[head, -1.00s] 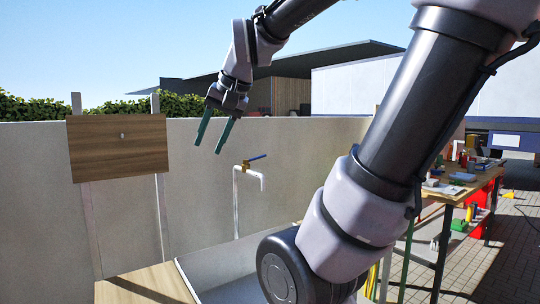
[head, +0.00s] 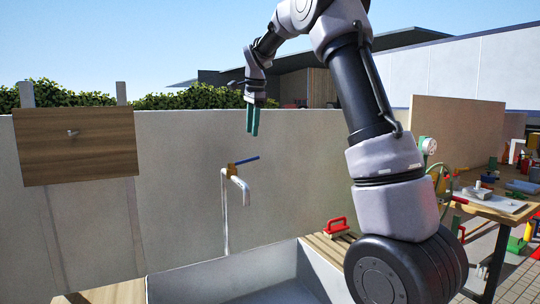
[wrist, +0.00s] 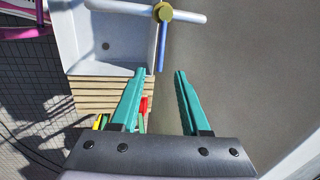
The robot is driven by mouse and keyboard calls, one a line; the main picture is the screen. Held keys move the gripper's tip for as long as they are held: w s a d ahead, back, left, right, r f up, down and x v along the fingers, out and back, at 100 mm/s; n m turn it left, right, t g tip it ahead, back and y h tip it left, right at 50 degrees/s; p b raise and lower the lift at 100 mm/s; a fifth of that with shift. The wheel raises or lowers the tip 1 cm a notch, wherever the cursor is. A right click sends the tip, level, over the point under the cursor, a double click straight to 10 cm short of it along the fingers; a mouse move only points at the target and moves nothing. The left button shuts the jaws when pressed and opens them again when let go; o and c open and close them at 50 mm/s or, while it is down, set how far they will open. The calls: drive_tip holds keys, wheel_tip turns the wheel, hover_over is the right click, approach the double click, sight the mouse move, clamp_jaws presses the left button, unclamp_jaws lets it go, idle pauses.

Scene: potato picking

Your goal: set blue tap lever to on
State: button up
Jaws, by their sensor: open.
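The blue tap lever (head: 246,160) sticks out to the right from the brass valve (head: 232,170) on top of a white pipe tap (head: 240,187), in front of the wall. In the wrist view the blue lever (wrist: 161,55) points from the brass valve (wrist: 163,13) toward my gripper. My gripper (head: 252,133) hangs above the lever with its green fingers pointing down, apart from it. In the wrist view my gripper (wrist: 159,73) is open and empty, with the lever's end lying between the fingertip lines.
A grey-white basin (head: 225,282) lies below the tap. A slatted wooden surface (head: 325,247) with a red-handled tool (head: 337,226) is right of it. A wooden board (head: 75,146) stands at left. A cluttered workbench (head: 495,205) stands at far right.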

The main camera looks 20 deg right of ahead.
sight(245, 162)
drive_tip(key=f, duration=0.3)
drive_tip(key=w+f, duration=0.1)
drive_tip(key=f, duration=0.3)
drive_tip(key=w+f, duration=0.1)
drive_tip(key=f, duration=0.2)
drive_tip(key=shift+w+f, duration=0.2)
drive_tip(key=shift+f, duration=0.15)
drive_tip(key=shift+a, duration=0.1)
clamp_jaws()
idle(0.9)
